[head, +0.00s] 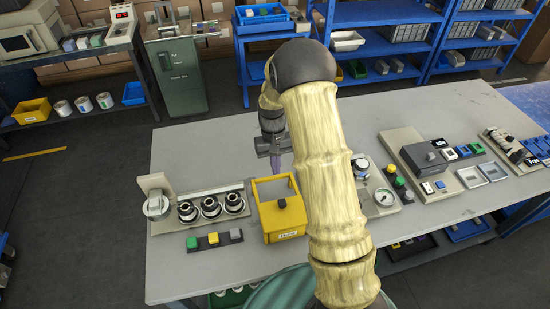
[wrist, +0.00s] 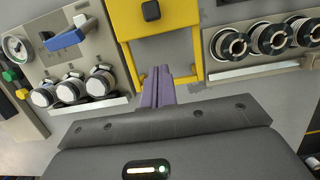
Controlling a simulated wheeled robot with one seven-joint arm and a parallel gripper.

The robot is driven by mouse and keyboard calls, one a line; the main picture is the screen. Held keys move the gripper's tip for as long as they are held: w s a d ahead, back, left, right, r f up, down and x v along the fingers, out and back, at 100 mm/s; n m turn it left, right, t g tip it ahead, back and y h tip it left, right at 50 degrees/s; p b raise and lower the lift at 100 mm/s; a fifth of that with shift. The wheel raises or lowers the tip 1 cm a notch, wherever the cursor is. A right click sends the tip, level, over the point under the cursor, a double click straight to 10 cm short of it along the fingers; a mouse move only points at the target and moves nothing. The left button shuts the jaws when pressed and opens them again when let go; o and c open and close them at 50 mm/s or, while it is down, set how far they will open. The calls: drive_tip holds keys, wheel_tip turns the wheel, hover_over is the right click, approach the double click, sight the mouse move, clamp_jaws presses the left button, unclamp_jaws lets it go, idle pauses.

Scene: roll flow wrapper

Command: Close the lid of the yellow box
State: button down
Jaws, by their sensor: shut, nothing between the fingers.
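The yellow box (head: 284,237) stands near the front edge of the table, with a label on its front. A yellow panel with a black knob (head: 282,203), which looks like the lid, covers its near part. Behind the panel, a yellow frame surrounds an open grey area. The panel with its knob (wrist: 151,11) is at the top of the wrist view, with the opening below it. My gripper (head: 275,168) is just beyond the far side of the box. Its purple fingers (wrist: 157,84) are shut and empty by the frame's far bar; I cannot tell whether they touch it.
A holder with several black-and-silver spools (head: 210,207) stands left of the box, with coloured buttons (head: 214,239) in front. A gauge panel (head: 384,197) stands to the right, partly behind my arm. The table (head: 215,155) is clear behind the box.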

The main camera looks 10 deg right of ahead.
drive_tip(key=shift+v, duration=1.8)
drive_tip(key=s+r+t, duration=0.2)
drive_tip(key=s+r, duration=0.2)
drive_tip(key=s, duration=0.5)
drive_tip(key=s+r+t, duration=0.3)
drive_tip(key=s+r, duration=0.1)
drive_tip(key=s, duration=0.6)
drive_tip(key=shift+r, duration=0.25)
